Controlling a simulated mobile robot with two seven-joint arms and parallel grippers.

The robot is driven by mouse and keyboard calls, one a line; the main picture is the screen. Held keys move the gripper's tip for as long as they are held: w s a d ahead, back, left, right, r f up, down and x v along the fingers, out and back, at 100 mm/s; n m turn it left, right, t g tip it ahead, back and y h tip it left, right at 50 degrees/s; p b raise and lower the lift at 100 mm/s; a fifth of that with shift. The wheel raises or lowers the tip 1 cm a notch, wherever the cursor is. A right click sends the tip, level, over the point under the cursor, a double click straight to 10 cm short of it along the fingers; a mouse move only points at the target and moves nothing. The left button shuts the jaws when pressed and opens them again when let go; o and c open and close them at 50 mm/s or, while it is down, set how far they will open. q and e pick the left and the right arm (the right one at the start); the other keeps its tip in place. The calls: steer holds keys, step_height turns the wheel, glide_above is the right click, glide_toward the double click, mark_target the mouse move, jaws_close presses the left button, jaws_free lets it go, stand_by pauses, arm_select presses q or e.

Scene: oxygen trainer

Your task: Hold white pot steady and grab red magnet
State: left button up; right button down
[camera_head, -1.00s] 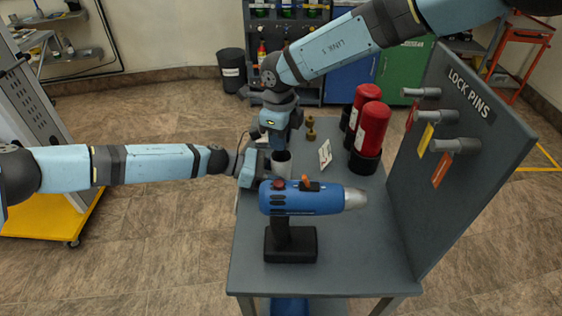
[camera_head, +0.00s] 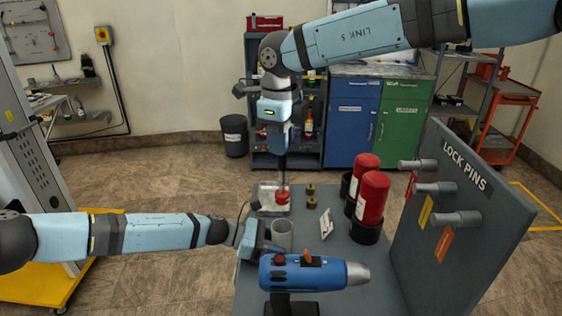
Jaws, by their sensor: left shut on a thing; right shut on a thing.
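The white pot (camera_head: 283,237) is a small greyish-white open cup standing on the grey table. My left gripper (camera_head: 268,242) reaches it from the left and is shut on its side; the fingertips are partly hidden. The red magnet (camera_head: 283,196) is a small red piece above and behind the pot, at the lower end of my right gripper (camera_head: 283,183). My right gripper points straight down and is shut on the magnet. The magnet appears clear of the pot.
Two red cylinders (camera_head: 372,198) stand to the right, beside the lock pins board (camera_head: 450,220). Small brass pieces (camera_head: 311,197) and a white card (camera_head: 327,224) lie between. A pale tray (camera_head: 267,199) is behind the pot.

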stand_by(0.3)
arm_select(q)
steer(key=o, duration=0.8)
